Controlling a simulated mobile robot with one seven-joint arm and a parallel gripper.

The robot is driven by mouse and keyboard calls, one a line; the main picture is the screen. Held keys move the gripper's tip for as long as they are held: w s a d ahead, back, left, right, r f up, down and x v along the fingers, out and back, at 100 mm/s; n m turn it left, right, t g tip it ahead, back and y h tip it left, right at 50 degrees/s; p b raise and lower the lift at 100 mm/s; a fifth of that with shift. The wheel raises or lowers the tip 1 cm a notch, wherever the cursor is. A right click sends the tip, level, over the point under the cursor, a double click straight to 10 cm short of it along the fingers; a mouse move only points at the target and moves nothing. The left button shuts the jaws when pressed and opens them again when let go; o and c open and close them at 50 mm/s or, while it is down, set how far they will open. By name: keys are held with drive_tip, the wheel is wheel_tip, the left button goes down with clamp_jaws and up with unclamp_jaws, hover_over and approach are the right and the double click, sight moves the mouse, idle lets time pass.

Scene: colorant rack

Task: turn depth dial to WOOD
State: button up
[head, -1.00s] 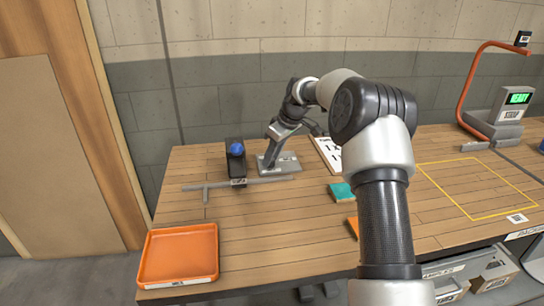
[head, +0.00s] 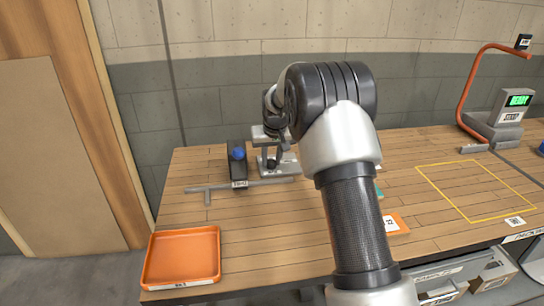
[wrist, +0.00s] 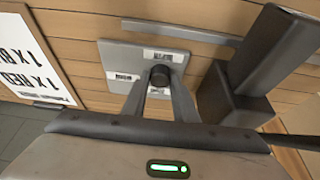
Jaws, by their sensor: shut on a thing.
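The depth dial shows in the wrist view as a black round knob (wrist: 160,75) on a light grey square plate (wrist: 115,55). White labels sit around the knob, too small to read, so I cannot tell which setting it points at. My gripper (wrist: 160,88) is over the plate with its two fingers on either side of the knob, shut on it. In the head view my gripper (head: 278,163) is at the plate, and my arm hides the knob and much of the plate.
A dark block (head: 238,172) with a blue knob stands just left of the plate; it also shows close by in the wrist view (wrist: 235,95). A grey bar (head: 215,188) lies in front. An orange tray (head: 181,257) is front left.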

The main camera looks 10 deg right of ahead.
drive_tip(key=shift+a+m+h+p, duration=0.15)
drive_tip(key=shift+m+h+p, duration=0.35)
drive_tip(key=shift+m, duration=0.8)
drive_tip(key=shift+f+m, duration=0.1)
drive_tip(key=shift+m, duration=0.2)
drive_tip(key=o, duration=1)
drive_tip(key=p+v, duration=0.2)
drive_tip(key=v, duration=1.5)
drive_tip(key=shift+a+r, duration=0.15)
drive_tip(key=shift+r, duration=0.15)
